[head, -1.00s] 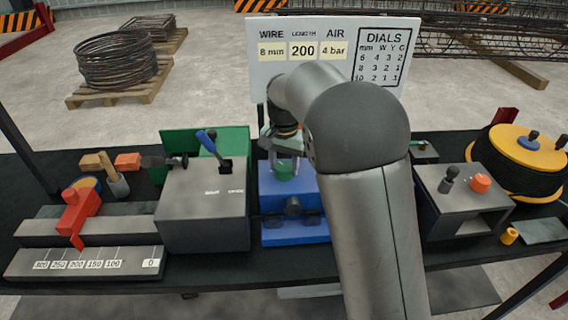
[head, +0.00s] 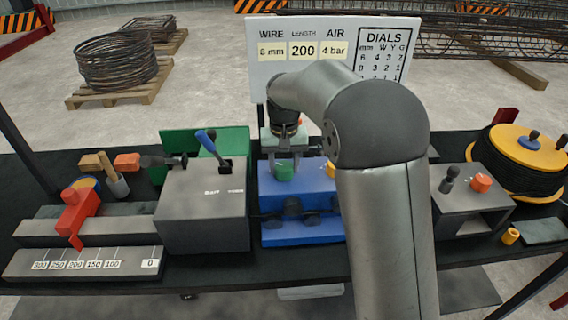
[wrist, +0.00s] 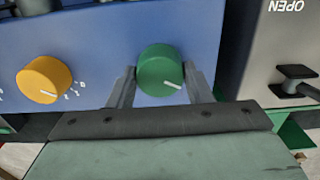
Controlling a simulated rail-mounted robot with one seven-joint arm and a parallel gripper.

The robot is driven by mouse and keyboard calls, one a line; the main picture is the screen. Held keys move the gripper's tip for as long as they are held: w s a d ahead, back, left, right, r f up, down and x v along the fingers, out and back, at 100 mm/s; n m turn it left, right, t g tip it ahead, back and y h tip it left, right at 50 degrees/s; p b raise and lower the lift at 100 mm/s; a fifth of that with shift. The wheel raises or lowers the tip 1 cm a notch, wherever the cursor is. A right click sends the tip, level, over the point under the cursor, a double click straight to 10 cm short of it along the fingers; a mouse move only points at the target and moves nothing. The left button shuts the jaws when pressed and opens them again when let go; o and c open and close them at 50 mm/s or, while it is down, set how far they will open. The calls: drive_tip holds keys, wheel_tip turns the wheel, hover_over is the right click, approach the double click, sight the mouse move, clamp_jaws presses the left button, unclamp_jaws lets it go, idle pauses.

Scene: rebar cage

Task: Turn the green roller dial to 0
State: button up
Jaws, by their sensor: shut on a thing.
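The green roller dial (wrist: 160,72) sits on the blue box (wrist: 110,35) in the wrist view. Its white pointer line points to the right and slightly down in that view. My gripper (wrist: 160,85) has one finger on each side of the dial and is shut on it. The fingers cover any scale marks around the green dial. In the head view the green dial (head: 284,172) shows on top of the blue box (head: 300,232), under my gripper (head: 284,165). A yellow dial (wrist: 43,80) with printed marks is beside it in the wrist view.
A grey box (head: 203,215) with a blue lever stands left of the blue box. A grey stand (head: 465,200) with black and orange knobs is to the right. The sign (head: 330,60) stands behind with a dials table.

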sight(284, 165)
idle(0.3)
drive_tip(key=o, duration=1)
wheel_tip(284, 165, up, 18)
drive_tip(key=shift+f, duration=0.25)
drive_tip(key=shift+m+t, duration=0.3)
drive_tip(key=shift+m, duration=0.3)
drive_tip(key=s+d+f, duration=0.5)
drive_tip(key=s+f, duration=0.1)
drive_tip(key=s, duration=0.4)
drive_tip(key=s+d+f, duration=0.5)
drive_tip(key=s+f, duration=0.1)
drive_tip(key=s, duration=0.4)
drive_tip(key=s+d+f, duration=0.6)
drive_tip(key=s, duration=0.5)
